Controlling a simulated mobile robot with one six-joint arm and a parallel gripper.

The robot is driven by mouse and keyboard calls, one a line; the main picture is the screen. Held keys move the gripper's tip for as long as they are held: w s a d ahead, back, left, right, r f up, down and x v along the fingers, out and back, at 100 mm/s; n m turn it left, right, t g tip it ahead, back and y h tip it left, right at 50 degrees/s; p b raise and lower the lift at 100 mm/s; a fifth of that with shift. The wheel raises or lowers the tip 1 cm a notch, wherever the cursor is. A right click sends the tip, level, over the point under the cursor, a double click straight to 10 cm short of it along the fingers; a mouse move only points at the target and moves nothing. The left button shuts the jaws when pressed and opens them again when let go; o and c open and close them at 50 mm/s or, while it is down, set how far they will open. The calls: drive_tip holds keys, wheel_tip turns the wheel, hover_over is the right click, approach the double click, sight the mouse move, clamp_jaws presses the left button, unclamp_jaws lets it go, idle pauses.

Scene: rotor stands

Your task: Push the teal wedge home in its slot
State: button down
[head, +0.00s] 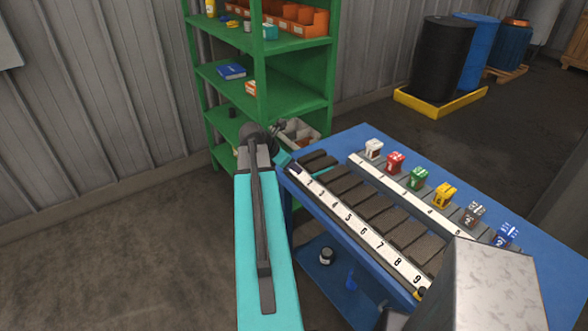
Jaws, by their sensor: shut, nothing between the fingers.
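My teal arm (265,240) reaches up the middle of the head view, beside the left end of the blue table. What looks like my gripper (280,126) is a small dark shape past the dark joint at the arm's far end. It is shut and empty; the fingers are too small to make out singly. A small teal piece (281,160) shows just right of the arm, at the left end of the numbered rack (349,217). It may be the teal wedge, but my arm partly covers it. I cannot tell how deep it sits or whether my gripper touches it.
White, red, green, yellow, grey and blue blocks (419,177) stand along the table's back row. A green shelf (262,75) with bins stands close behind my arm. A dark jar (326,256) sits on the table's lower shelf. Open floor (110,250) lies left.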

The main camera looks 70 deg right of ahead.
sight(314, 175)
drive_tip(key=shift+b+x, duration=2.4)
drive_tip(key=shift+x, duration=0.9)
drive_tip(key=shift+s+d+p, duration=0.25)
drive_tip(key=shift+s+d, duration=0.1)
drive_tip(key=shift+d, duration=0.25)
drive_tip(key=shift+s+d+p, duration=0.25)
drive_tip(key=shift+s+d, duration=0.15)
drive_tip(key=shift+d, duration=0.25)
drive_tip(key=shift+a+r, duration=0.1)
drive_tip(key=shift+r, duration=0.05)
drive_tip(key=w+a+r+p, duration=0.2)
drive_tip(key=a+r+p, duration=0.1)
drive_tip(key=a+p, duration=0.1)
drive_tip(key=shift+w+r, duration=0.3)
drive_tip(key=shift+r, duration=0.05)
drive_tip(key=shift+w, duration=0.1)
